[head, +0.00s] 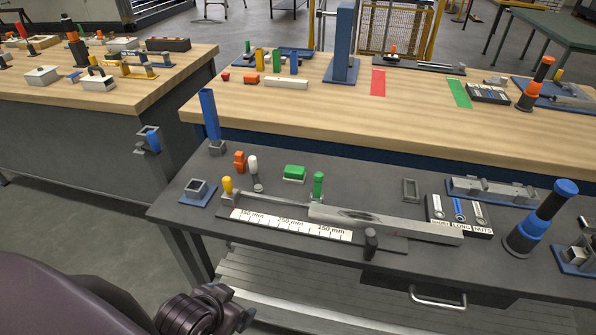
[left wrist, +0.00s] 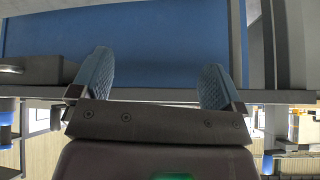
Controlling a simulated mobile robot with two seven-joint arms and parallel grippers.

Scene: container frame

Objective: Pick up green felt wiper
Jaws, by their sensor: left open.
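A green block on a pale base (head: 294,173), which looks like the green felt wiper, lies on the dark grey near bench (head: 350,220). It is between a white-topped upright piece (head: 254,172) and an upright green handle (head: 318,185). My left gripper (head: 238,306) is low at the bottom of the head view, in front of and below the bench top, well apart from the block. In the left wrist view its two fingers (left wrist: 155,82) are spread, with nothing between them. The block does not show there. My right gripper is not in view.
A long grey bar and white scale (head: 290,224) lie along the bench front. A black-and-blue cylinder (head: 540,216) stands at the right. A drawer handle (head: 437,298) juts out below the top. A wooden bench (head: 340,106) stands behind.

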